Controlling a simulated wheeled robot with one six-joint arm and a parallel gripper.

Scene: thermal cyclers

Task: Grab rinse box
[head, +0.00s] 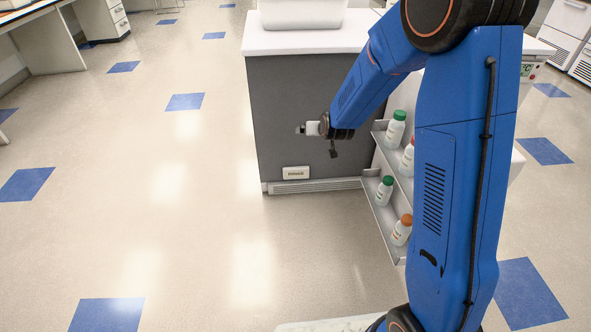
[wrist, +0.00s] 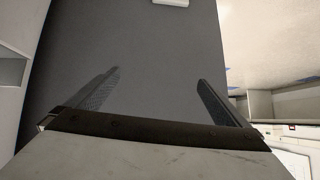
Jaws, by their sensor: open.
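A white open-topped tub (head: 302,14), which may be the rinse box, stands on the white bench top at the top edge of the head view. Its upper part is cut off, and I see no name on it. My gripper (head: 300,129) is below the bench top, in front of the dark grey end panel. In the wrist view my gripper (wrist: 158,95) has its two fingers wide apart, with nothing between them but the grey panel behind. The tub cannot be made out in the wrist view.
The grey bench panel (head: 300,105) is close to my gripper and carries a small pale plate (head: 295,173) low down. Shelves at the bench's right side hold several white bottles, one with an orange cap (head: 402,230). The floor to the left is clear.

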